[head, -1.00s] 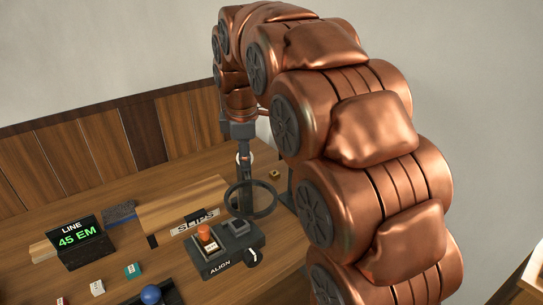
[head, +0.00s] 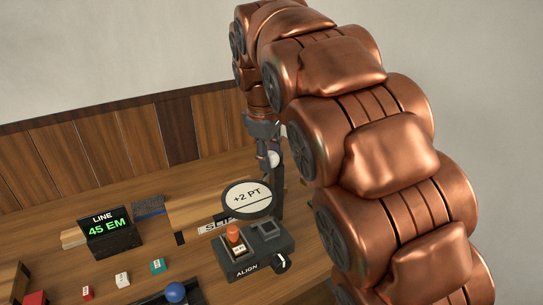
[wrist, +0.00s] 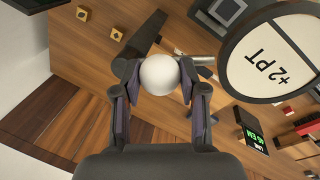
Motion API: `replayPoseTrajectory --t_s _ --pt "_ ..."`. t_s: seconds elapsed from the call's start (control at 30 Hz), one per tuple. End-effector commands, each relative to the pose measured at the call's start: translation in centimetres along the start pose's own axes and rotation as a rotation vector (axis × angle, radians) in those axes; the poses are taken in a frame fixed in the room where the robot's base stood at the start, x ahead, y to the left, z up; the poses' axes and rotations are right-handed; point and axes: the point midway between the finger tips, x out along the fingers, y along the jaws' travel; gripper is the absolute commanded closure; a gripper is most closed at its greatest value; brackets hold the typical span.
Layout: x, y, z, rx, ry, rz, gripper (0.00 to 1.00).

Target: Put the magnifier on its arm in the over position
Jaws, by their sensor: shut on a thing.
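The magnifier (head: 248,199) is a round lens in a dark rim, with "+2 PT" readable in it. In the head view it stands above and behind the ALIGN box (head: 243,270), in front of the SLIPS sign. It also shows at the upper right of the wrist view (wrist: 268,58). My gripper (head: 270,158) is shut on a white ball knob (wrist: 159,74) beside the magnifier. The knob sits between both fingertips in the wrist view. The link between knob and lens is partly hidden. A dark upright post (head: 279,190) stands just right of the lens.
The ALIGN box carries an orange-topped lever (head: 234,234). A LINE 45 EM display (head: 108,232) stands left. Small red, white and teal blocks and a blue ball (head: 175,292) lie in front. Small yellowish cubes (wrist: 117,34) show in the wrist view. A wood-panelled wall closes the back.

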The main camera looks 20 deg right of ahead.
Motion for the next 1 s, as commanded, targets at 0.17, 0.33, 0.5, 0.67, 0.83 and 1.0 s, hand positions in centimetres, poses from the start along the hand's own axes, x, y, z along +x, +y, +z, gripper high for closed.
replayPoseTrajectory --t_s 0.17,0.33,0.5,0.67,0.83,1.0 --pt "0.0 -0.1 -0.1 0.001 0.001 -0.001 1.0" --pt "0.0 0.0 -0.1 0.0 0.002 -0.001 0.51" --pt "0.0 0.0 0.0 0.001 0.001 0.0 0.33" --pt "0.0 0.0 0.0 0.001 0.001 0.001 0.33" --pt "-0.1 0.1 0.0 0.001 0.001 0.001 0.33" --pt "-1.1 0.1 -0.1 0.0 0.003 0.003 0.33"
